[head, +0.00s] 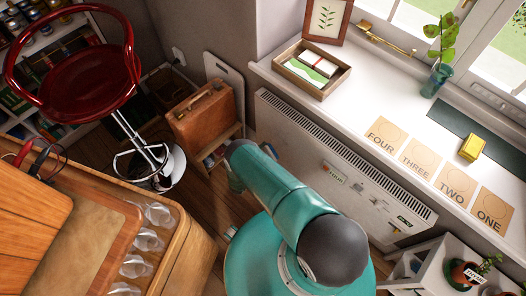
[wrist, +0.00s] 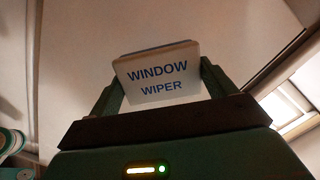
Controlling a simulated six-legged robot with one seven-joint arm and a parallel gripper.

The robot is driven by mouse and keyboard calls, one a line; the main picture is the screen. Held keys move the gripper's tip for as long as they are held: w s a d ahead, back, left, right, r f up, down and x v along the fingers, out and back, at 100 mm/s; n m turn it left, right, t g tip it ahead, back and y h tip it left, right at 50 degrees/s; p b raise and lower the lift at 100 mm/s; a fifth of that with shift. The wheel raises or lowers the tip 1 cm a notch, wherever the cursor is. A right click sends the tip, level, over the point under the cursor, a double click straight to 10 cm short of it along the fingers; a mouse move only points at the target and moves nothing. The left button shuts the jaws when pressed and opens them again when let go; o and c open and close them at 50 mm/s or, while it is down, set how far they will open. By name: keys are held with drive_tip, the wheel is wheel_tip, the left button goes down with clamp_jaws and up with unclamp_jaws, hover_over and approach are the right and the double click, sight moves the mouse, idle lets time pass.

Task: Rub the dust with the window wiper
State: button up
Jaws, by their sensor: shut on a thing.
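In the wrist view my gripper (wrist: 160,82) is shut on the window wiper (wrist: 157,76), a pale block with "WINDOW WIPER" in blue letters. One finger presses on each side of it. Behind it is a broad, plain pale surface; I cannot tell what it is or whether the wiper touches it. In the head view I cannot make out the gripper or the wiper; my teal arm fills the lower middle. I cannot clearly identify the dust in either view.
In the head view a white windowsill (head: 380,85) holds a wooden tray (head: 338,80), a plant vase (head: 436,80), a yellow block (head: 474,147) and several numbered cards. A radiator (head: 290,128) is below. A red stool (head: 85,78), a brown suitcase (head: 206,116) and wooden furniture (head: 185,262) stand left.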

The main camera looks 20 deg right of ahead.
sight(282, 139)
drive_tip(key=shift+r+x, duration=0.1)
drive_tip(key=shift+x, duration=1.25)
drive_tip(key=shift+r+x, duration=0.15)
drive_tip(key=shift+x, duration=1.2)
drive_tip(key=shift+w+d, duration=0.2)
drive_tip(key=shift+d, duration=0.75)
drive_tip(key=shift+s+d, duration=0.4)
drive_tip(key=shift+s, duration=0.5)
drive_tip(key=shift+s+d, duration=0.35)
drive_tip(key=shift+s, duration=0.55)
drive_tip(key=shift+d, duration=0.1)
drive_tip(key=shift+w+a+r, duration=0.1)
drive_tip(key=shift+w+a, duration=0.1)
drive_tip(key=shift+w, duration=0.45)
drive_tip(key=shift+w+a+f, duration=0.1)
drive_tip(key=shift+w+a, duration=0.1)
drive_tip(key=shift+w, duration=0.5)
drive_tip(key=shift+w+a+r, duration=0.1)
drive_tip(key=shift+w+a, duration=0.15)
drive_tip(key=shift+w, duration=0.4)
drive_tip(key=shift+c, duration=0.4)
